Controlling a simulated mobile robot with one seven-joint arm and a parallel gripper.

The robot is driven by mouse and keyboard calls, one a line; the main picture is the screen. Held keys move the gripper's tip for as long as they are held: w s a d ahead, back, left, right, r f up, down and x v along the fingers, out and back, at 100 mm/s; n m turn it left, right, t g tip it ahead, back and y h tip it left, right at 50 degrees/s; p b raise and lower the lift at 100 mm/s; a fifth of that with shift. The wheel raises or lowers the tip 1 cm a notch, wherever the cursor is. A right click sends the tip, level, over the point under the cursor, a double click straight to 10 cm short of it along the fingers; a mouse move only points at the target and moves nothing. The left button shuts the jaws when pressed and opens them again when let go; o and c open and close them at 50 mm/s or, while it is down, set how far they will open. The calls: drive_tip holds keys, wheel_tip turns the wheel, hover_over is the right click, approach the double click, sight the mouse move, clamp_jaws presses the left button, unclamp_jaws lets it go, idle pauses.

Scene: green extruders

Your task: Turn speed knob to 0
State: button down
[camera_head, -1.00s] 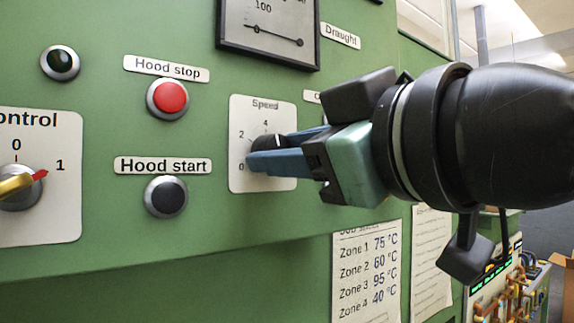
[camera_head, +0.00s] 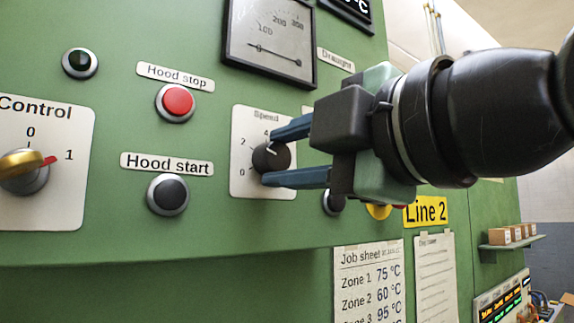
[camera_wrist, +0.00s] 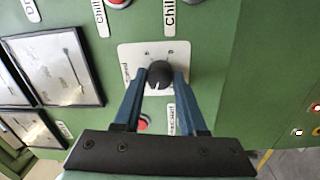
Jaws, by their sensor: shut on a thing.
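The speed knob (camera_head: 271,157) is a round black knob on a white plate (camera_head: 241,188) marked Speed, with 2 and 0 readable at its left and 4 near the top. My gripper (camera_head: 281,153) reaches in from the right and is shut on the knob, one blue finger above and one below it. In the wrist view the knob (camera_wrist: 159,78) sits between the two fingertips of my gripper (camera_wrist: 160,80). A pale mark shows on its face, pointing away from the 0 side. The fingers and hand hide the plate's right part.
The red Hood stop button (camera_head: 177,102) and the black Hood start button (camera_head: 168,194) stand left of the plate. The Control selector (camera_head: 25,172) is farther left. A gauge (camera_head: 270,48) hangs above. The job sheet (camera_head: 368,285) is below. Another knob is partly hidden behind my gripper.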

drive_tip(key=n, duration=0.6)
drive_tip(key=shift+b, duration=0.4)
drive_tip(key=shift+r+n+y, duration=0.1)
drive_tip(key=shift+n+y, duration=0.2)
drive_tip(key=shift+n, duration=1.9)
drive_tip(key=shift+g, duration=0.3)
drive_tip(key=shift+c, duration=2.3)
unclamp_jaws()
drive_tip(key=shift+a, duration=0.1)
